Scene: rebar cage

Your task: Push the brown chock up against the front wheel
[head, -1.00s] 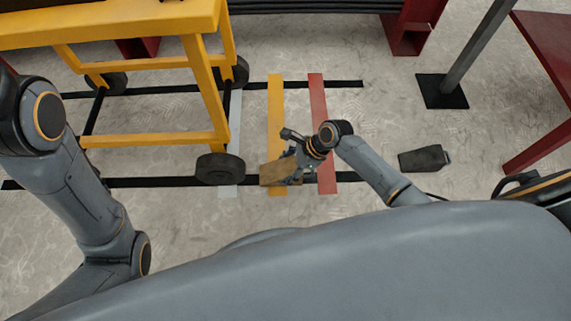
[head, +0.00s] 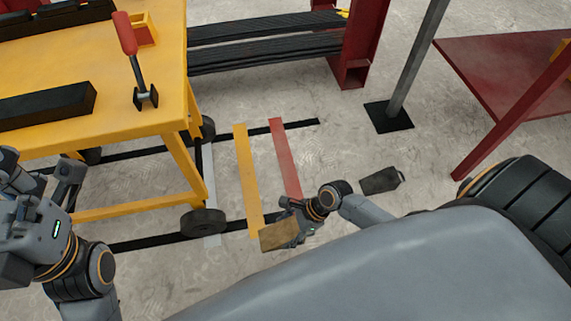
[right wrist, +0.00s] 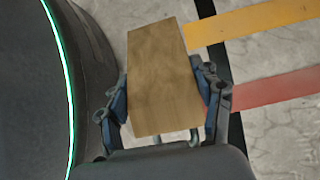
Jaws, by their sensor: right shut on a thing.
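The brown chock (head: 279,235) is a wooden block, held in my right gripper (head: 290,232) low near the floor. In the right wrist view the chock (right wrist: 160,80) lies between both fingers of the right gripper (right wrist: 163,100), which press on its sides. The dark front wheel (head: 203,222) of the yellow cart stands to the left of the chock, with a visible gap between them. My left gripper (head: 38,185) is at the left edge beside the cart, partly cut off, and its opening is unclear.
The yellow cart (head: 140,115) carries a red-handled tool (head: 130,50) and a black bar (head: 45,104). Yellow (head: 248,180) and red (head: 285,160) floor strips lie right of the wheel. A dark block (head: 381,180) and a grey post (head: 415,60) are further right.

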